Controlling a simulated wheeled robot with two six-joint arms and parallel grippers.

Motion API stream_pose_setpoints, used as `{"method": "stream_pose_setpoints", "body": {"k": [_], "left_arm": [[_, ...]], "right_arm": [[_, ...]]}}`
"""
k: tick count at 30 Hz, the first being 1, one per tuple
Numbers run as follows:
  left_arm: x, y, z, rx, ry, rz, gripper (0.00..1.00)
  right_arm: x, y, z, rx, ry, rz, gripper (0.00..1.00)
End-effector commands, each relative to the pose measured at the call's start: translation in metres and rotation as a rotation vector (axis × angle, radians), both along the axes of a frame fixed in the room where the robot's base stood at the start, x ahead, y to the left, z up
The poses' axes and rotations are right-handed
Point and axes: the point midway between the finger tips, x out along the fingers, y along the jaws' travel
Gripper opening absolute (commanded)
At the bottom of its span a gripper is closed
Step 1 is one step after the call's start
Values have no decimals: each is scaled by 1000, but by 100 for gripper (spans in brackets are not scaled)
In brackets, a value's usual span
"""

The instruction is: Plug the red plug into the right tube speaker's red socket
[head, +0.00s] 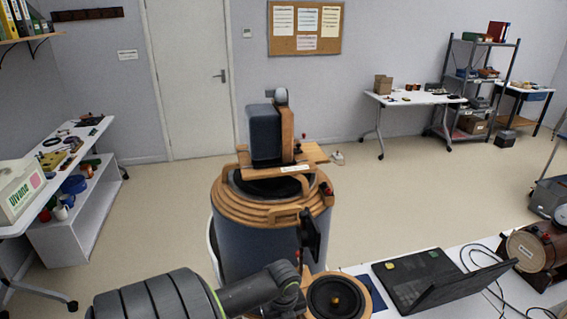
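A second round wooden speaker (337,297) with a black cone shows at the bottom centre, partly behind my arm. My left gripper (310,236) appears as a dark shape in front of a large wood-ringed cylinder (268,245); its fingers are too unclear to judge, and I see nothing certain held in it. I cannot make out the red plug or the red socket for certain. My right gripper is not in view.
A black laptop (440,280) and black cables (478,257) lie on the white table (400,254) between the speakers. The large cylinder, topped by a blue-grey box with wood (264,135), stands close behind my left gripper. The floor (400,190) behind is mostly clear.

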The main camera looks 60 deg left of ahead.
Motion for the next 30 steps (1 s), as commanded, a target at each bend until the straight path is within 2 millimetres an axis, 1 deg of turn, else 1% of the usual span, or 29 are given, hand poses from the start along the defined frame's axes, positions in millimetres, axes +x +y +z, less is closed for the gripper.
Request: {"method": "stream_pose_setpoints", "body": {"k": [2,13,30], "left_arm": [[0,0,1,0,0,0,0],[0,0,-1,0,0,0,0],[0,0,-11,0,0,0,0]], "right_arm": [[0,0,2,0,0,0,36],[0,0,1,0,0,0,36],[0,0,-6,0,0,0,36]]}}
